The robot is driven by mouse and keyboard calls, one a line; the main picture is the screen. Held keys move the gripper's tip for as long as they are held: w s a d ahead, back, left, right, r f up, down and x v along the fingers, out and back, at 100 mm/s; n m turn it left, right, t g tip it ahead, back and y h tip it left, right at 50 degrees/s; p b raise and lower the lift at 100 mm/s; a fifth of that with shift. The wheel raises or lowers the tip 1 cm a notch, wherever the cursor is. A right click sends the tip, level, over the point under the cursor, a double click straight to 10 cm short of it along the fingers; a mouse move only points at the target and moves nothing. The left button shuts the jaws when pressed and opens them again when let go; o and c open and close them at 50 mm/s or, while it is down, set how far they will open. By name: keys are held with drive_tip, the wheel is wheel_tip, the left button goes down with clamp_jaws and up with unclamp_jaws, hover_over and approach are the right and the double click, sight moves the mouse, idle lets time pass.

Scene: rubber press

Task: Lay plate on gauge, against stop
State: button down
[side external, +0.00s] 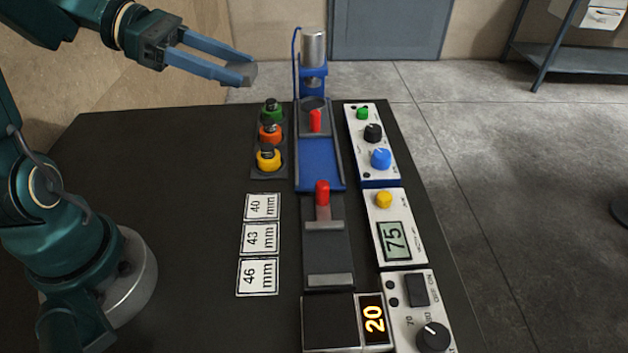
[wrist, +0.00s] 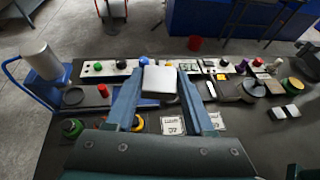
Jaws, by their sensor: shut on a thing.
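My gripper (side external: 243,74) is at the upper middle of the side view, raised above and beyond the far left part of the table. It is shut on a small plate (side external: 250,74), of which only a grey edge shows there. In the wrist view the plate (wrist: 160,81) is a pale square between the blue fingertips. A dark strip with two grey crossbars (side external: 328,252) lies on the table, below a red knob (side external: 322,187); it looks like the gauge. Which part is the stop, I cannot tell. The plate is well apart from the strip.
A blue press (side external: 313,70) with a metal cylinder stands at the far end. Green, orange and yellow knobbed pieces (side external: 269,160) stand left of the blue bed. Cards marked 40, 43 and 46 mm (side external: 260,240) lie nearby. Control panels (side external: 395,235) line the right. The table's left is clear.

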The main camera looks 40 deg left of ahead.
drive_tip(key=shift+w+a+f+n+t, duration=0.2)
drive_tip(key=shift+f+n+t, duration=0.1)
drive_tip(key=shift+f+t, duration=0.1)
drive_tip(key=shift+s+d+r+g, duration=0.1)
drive_tip(key=shift+s+r+g, duration=0.05)
drive_tip(key=shift+g, duration=0.25)
idle(2.0)
drive_tip(key=shift+d+m+g+h, duration=0.3)
drive_tip(key=shift+m+h, duration=0.1)
drive_tip(key=shift+m, duration=0.3)
drive_tip(key=s+d+f+m+g+h, duration=0.1)
drive_tip(key=d+f+m+g+h, duration=0.1)
drive_tip(key=d+m+g, duration=0.35)
drive_tip(key=m+g+y, duration=0.1)
drive_tip(key=m+g, duration=0.5)
drive_tip(key=g, duration=0.1)
hover_over(324, 308)
drive_tip(key=shift+n, duration=0.25)
drive_tip(key=f, duration=1)
drive_tip(key=shift+w+a+f, duration=0.1)
drive_tip(key=shift+a+f, duration=0.1)
drive_tip(key=shift+a, duration=0.15)
drive_tip(key=shift+d+f, duration=0.3)
drive_tip(key=shift+d, duration=0.05)
drive_tip(key=shift+f, duration=1.95)
